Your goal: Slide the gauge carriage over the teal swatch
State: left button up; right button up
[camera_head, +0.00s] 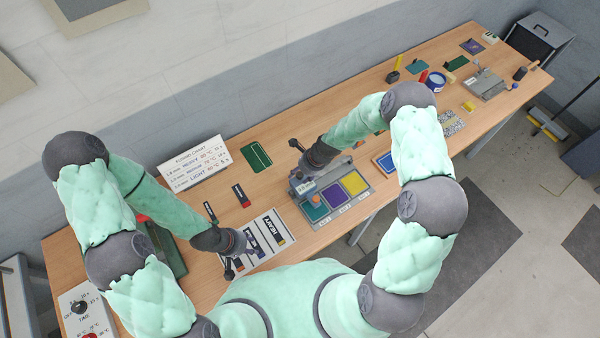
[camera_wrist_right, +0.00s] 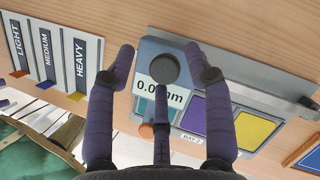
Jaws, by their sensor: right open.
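The gauge carriage (camera_wrist_right: 158,95) is a grey-blue block with a white millimetre display and a round dark knob (camera_wrist_right: 166,69). It stands at the left end of the swatch bed (camera_head: 361,196). The teal swatch (camera_head: 314,212) is the leftmost, beside the purple (camera_head: 335,195) and yellow (camera_head: 354,182) ones. In the right wrist view the display lies above a small visible teal part (camera_wrist_right: 149,108). My right gripper (camera_wrist_right: 159,58) is open, its fingers spread around the knob; contact is unclear. My left gripper (camera_head: 219,241) is open and empty above the white strip card.
The strip card (camera_head: 267,222) reads light, medium and heavy. Tools and a grey press (camera_head: 485,84) stand at the far right.

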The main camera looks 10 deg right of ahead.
jog(key=v, duration=1.2)
jog(key=shift+a, duration=0.1)
jog(key=shift+s, duration=0.15)
